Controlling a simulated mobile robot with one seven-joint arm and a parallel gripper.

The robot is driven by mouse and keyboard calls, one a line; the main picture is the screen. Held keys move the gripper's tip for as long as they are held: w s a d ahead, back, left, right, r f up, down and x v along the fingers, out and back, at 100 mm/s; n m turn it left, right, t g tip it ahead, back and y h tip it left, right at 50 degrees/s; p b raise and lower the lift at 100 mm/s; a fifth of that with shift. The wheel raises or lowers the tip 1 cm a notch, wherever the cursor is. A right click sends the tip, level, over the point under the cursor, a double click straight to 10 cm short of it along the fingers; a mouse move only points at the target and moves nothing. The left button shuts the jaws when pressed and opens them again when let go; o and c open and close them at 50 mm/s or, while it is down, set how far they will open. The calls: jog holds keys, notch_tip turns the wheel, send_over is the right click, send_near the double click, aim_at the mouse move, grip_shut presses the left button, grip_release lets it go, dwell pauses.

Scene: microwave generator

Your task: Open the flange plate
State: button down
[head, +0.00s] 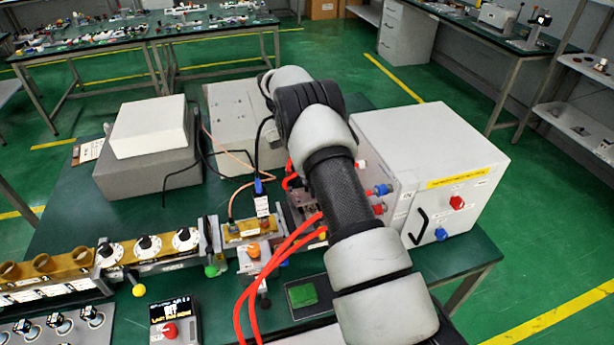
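The microwave generator appears to be the white box (455,160) on the right of the green bench, with a black handle, a yellow label and red and blue knobs. A brass-coloured waveguide row (150,247) with dials runs along the bench to the left of my arm. An upright grey plate (209,232) with a green knob stands in that row; I cannot tell for sure whether it is the flange plate. My arm crosses the middle of the view and hides part of the row's right end and the generator's left side. My gripper does not show.
Red hoses (262,275) loop beside my arm. A black cable and a copper-coloured cable hang over the bench behind the row. Stacked boxes (150,128) stand at the back left. A small display unit (172,320) and a green-topped pad (302,295) lie in front.

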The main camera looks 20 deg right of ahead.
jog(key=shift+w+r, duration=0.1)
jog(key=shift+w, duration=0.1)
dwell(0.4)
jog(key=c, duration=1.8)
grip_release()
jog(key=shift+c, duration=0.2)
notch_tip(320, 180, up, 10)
jog(key=shift+b, duration=0.45)
